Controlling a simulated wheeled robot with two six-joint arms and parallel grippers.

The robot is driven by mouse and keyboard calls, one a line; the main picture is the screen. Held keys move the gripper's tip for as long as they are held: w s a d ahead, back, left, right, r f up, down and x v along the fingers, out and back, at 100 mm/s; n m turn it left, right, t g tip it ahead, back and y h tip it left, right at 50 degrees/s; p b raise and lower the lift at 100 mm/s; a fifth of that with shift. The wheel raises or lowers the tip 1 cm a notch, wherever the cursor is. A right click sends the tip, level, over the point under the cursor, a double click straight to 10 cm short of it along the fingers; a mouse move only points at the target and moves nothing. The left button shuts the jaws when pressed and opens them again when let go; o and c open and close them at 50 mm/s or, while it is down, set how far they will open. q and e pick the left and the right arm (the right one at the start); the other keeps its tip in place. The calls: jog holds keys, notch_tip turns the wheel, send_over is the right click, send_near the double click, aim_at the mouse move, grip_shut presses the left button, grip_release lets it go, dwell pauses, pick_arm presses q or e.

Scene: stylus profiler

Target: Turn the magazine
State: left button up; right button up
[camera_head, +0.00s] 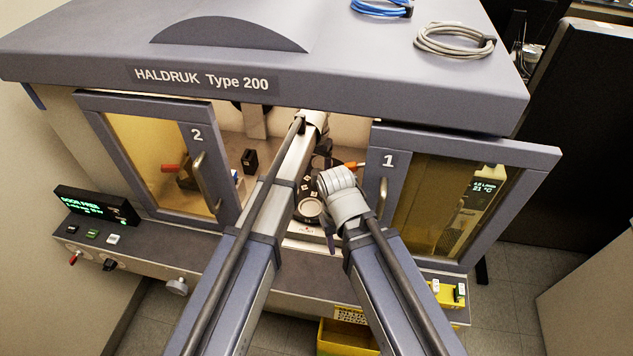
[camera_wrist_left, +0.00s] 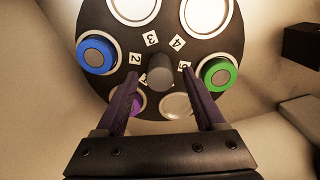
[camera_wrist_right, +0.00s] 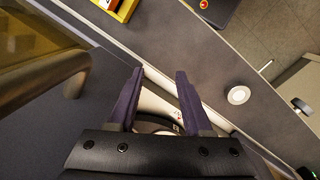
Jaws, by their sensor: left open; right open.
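The magazine (camera_wrist_left: 190,52) is a dark round disc with numbered labels, seated inside the cabinet. It carries a blue ring piece (camera_wrist_left: 96,54), a green one (camera_wrist_left: 219,74), a purple one partly hidden by a finger, and several pale round places. A grey knob (camera_wrist_left: 160,72) stands at its centre. My left gripper (camera_wrist_left: 160,80) is open, with its fingertips on either side of the knob in the left wrist view; contact cannot be told. In the head view the magazine (camera_head: 316,182) is partly hidden by my arms. My right gripper (camera_wrist_right: 160,73) is open and empty at the cabinet's front opening.
Door 2 (camera_head: 223,150) and door 1 (camera_head: 374,190) stand left and right of the opening. My arms lie close together between them. A console (camera_head: 130,262) with a display and switches runs below. A yellow bin (camera_head: 345,340) is under it. A dark block (camera_head: 250,161) stands inside.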

aim_at(317, 180)
pick_arm(q)
jog(key=shift+f+b, duration=0.95)
jog(key=shift+f, duration=0.5)
pick_arm(e)
notch_tip(317, 180, down, 3)
jog(key=shift+r, duration=0.1)
pick_arm(q)
jog(key=shift+c, duration=0.3)
grip_shut()
